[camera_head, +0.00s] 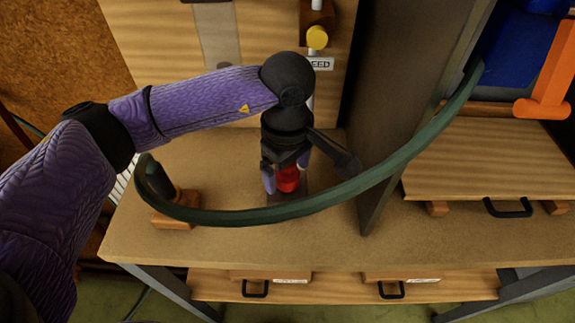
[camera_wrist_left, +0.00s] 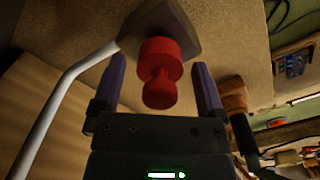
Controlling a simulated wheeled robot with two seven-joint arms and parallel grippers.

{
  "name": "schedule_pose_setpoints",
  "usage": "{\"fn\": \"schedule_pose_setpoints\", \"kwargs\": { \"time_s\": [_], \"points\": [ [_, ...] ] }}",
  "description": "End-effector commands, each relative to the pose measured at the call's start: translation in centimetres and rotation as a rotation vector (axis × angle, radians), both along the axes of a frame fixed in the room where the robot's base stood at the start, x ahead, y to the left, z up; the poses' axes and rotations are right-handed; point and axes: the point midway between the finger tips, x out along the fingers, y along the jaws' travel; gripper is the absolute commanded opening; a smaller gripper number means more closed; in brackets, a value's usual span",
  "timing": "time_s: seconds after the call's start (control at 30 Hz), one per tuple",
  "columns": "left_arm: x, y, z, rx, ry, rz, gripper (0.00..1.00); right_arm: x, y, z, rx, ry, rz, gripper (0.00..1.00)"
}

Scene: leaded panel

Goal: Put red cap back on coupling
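The red cap (camera_head: 288,181) is below my left gripper (camera_head: 285,172) in the head view, partly hidden by its fingers. In the left wrist view the red cap (camera_wrist_left: 160,60) has a wide part and a narrower knob towards the camera. It is by a dark grey plate (camera_wrist_left: 185,25); what is beneath it is hidden. My left gripper (camera_wrist_left: 158,75) is open, its purple fingers on either side of the cap with visible gaps. I cannot tell a separate coupling under the cap. My right gripper is not in view.
A green hose (camera_head: 300,208) arcs across the front of the bench (camera_head: 225,242), its left end at a wooden block (camera_head: 176,207). A grey upright panel (camera_head: 395,85) stands to the right. A pale pipe (camera_wrist_left: 60,95) runs beside the plate. A yellow knob (camera_head: 317,37) is behind.

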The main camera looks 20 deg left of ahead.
Motion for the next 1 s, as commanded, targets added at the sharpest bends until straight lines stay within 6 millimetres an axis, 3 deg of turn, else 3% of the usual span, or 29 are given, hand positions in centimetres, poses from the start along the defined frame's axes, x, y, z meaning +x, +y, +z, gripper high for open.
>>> {"fn": "schedule_pose_setpoints", "kwargs": {
  "time_s": [0.27,0.63,0.8,1.0],
  "points": [
    [0.0,0.0,0.1,0.0,0.0,0.0,1.0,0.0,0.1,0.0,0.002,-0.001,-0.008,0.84],
    [0.1,0.0,8.6,-0.001,-0.003,-0.001,1.0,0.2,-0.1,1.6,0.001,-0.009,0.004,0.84],
    [0.0,0.0,9.9,0.0,0.0,-0.001,1.0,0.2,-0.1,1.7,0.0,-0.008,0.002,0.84],
    [0.0,0.0,9.9,0.0,0.0,-0.001,1.0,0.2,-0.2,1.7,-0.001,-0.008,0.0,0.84]
  ]
}}
